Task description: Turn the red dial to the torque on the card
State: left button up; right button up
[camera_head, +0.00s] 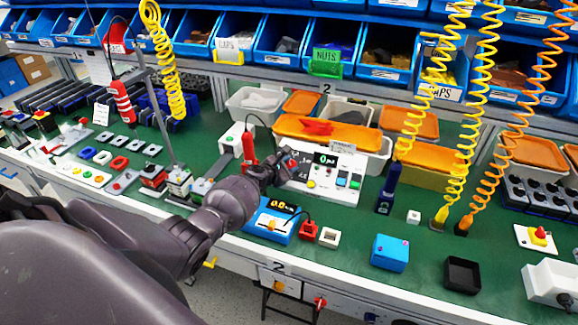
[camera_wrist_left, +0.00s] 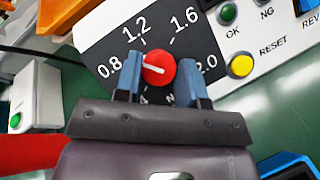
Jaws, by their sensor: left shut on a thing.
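The red dial (camera_wrist_left: 159,70) sits on a black scale plate (camera_wrist_left: 100,45) marked 0.8, 1.2, 1.6 and 2.0. Its white pointer line lies nearly level, its left end towards the 0.8 side. My left gripper (camera_wrist_left: 160,78) is shut on the dial, one blue-grey finger on each side. In the head view my left gripper (camera_head: 284,163) reaches the left side of the white control panel (camera_head: 322,190) and covers much of the dial area. A small white card with writing (camera_head: 102,115) stands at the left of the bench, too small to read. My right gripper is not in view.
The panel carries OK, NG and RESET buttons; the yellow RESET button (camera_wrist_left: 240,66) is close to my right finger. A red screwdriver (camera_head: 249,150) hangs left of my gripper. A blue device (camera_head: 271,222) stands in front. Orange-lidded bins (camera_head: 327,132) are behind.

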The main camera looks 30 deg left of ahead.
pick_arm(q)
jog(key=shift+a+m+g+h, duration=0.15)
jog(key=shift+m+g+h, duration=0.3)
jog(key=shift+m, duration=0.65)
jog(key=m+h+b, duration=0.1)
jog(key=m, duration=0.1)
jog(key=m+g+h, duration=0.1)
jog(key=m, duration=0.1)
jog(key=shift+g+b, duration=0.25)
jog(key=shift+b, duration=0.1)
jog(key=shift+r+m+g, duration=0.1)
jog(key=shift+m+g, duration=0.3)
jog(key=shift+m, duration=0.5)
jog(key=shift+w+m+b, duration=0.1)
jog(key=shift+m+b, duration=0.2)
jog(key=shift+r, duration=0.1)
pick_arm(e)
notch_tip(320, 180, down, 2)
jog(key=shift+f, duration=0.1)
pick_arm(q)
jog(key=o, duration=0.9)
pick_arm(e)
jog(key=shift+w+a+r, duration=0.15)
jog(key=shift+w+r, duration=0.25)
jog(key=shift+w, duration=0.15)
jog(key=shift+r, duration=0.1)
